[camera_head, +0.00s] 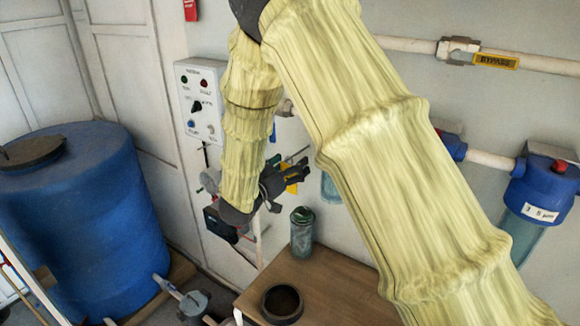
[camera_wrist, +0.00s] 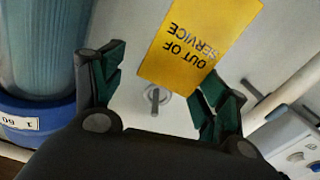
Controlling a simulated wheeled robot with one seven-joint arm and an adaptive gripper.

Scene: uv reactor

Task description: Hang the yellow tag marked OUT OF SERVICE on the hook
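The yellow tag (camera_wrist: 197,40) marked OUT OF SERVICE shows upside down and tilted in the wrist view, against the pale wall. A small grey hook (camera_wrist: 155,98) on a round base sits just below the tag's lower edge in that picture. I cannot tell whether the two are joined. My gripper (camera_wrist: 164,66) is open, its green-padded fingers wide apart on either side of the hook. The right finger is close to the tag's edge; contact is unclear. In the head view, my gripper (camera_head: 299,169) is by the wall with the tag (camera_head: 292,173) partly hidden behind it.
A wooden table (camera_head: 335,290) holds a green-grey canister (camera_head: 302,232) and a dark round bowl (camera_head: 282,303) below my gripper. A control box (camera_head: 203,103) is on the wall at left. A blue-capped filter (camera_wrist: 40,90) stands close to the left finger. A blue tank (camera_head: 75,215) fills the left.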

